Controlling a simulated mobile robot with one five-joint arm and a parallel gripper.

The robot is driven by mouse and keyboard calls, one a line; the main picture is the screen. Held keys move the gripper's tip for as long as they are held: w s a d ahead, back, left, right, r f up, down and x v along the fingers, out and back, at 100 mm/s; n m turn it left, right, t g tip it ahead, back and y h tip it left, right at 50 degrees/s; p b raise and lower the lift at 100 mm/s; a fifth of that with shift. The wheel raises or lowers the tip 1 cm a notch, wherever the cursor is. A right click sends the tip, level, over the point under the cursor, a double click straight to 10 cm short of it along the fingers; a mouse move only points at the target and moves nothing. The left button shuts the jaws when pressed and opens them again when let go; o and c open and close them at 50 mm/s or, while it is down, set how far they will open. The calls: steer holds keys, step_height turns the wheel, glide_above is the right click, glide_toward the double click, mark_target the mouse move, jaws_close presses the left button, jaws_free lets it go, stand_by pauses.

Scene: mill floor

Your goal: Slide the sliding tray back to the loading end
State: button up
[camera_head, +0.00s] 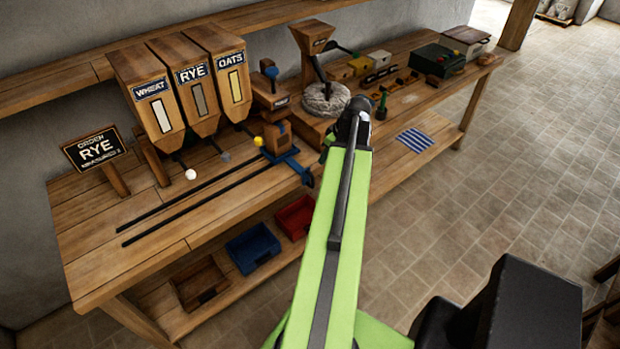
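Two dark parallel rails (196,201) run along the left part of the wooden bench top. At their right end sits a low blue piece (286,158) with a wooden block (278,137) at its back; it appears to be the sliding tray, but its full shape is hard to make out. My green arm reaches up the middle of the picture, and its dark upper joint stands just right of the blue piece. I cannot make out my gripper's fingers; the arm hides the area behind it.
Wheat, rye and oats hoppers (191,77) stand behind the rails. An order sign (94,148) reading RYE stands at the left. A grindstone (325,99) and a dark green box (437,60) are further right. Blue (253,249) and red (295,217) bins sit below.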

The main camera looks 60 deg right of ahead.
mark_target(313, 177)
steer(key=b+x, duration=1.5)
steer(key=x, duration=0.2)
steer(key=shift+s+f, duration=0.1)
steer(key=shift+a, duration=0.1)
jaws_close()
stand_by(0.5)
